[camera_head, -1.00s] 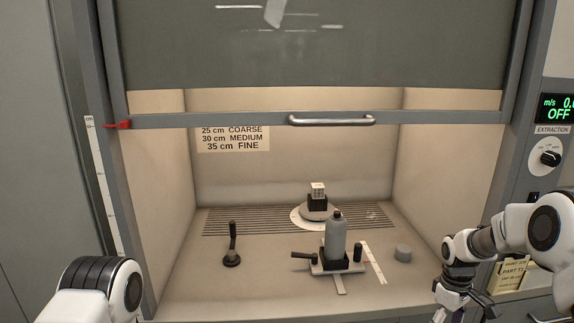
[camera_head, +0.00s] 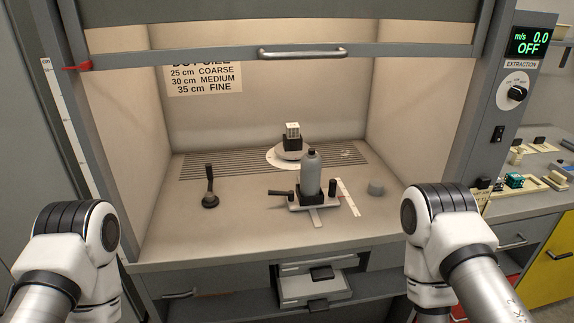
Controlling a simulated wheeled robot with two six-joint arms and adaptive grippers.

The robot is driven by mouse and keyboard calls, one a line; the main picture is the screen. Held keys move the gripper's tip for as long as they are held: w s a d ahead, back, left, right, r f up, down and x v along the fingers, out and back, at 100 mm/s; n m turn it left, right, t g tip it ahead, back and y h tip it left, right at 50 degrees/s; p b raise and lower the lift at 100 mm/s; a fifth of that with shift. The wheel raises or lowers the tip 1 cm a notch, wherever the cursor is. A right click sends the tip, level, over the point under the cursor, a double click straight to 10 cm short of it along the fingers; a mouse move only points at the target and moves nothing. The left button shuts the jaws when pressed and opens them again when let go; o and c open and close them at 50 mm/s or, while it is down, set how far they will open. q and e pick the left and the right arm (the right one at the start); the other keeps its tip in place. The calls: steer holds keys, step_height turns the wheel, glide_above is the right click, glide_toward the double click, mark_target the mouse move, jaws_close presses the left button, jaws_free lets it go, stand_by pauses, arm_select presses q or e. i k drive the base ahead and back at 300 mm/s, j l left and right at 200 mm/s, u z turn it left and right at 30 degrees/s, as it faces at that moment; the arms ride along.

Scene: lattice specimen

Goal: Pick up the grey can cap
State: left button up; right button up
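My left and right arms show only as white joints at the lower left and lower right. Neither gripper is in view.
The hood sash (camera_head: 270,56) is raised, with a metal handle along its lower edge. A black lever (camera_head: 209,186) stands at left inside. A lattice cube (camera_head: 292,130) sits on a turntable (camera_head: 272,157) behind the can. A partly open drawer (camera_head: 315,288) is below.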

mark_target(375, 188)
steer(key=l+z, duration=0.2)
steer(key=l, duration=0.15)
steer(key=i+l+z, duration=0.2)
steer(key=l, duration=0.15)
steer(key=l+z, duration=0.25)
steer(key=i+l+z, duration=0.2)
steer(key=l, duration=0.25)
steer(key=k, duration=0.05)
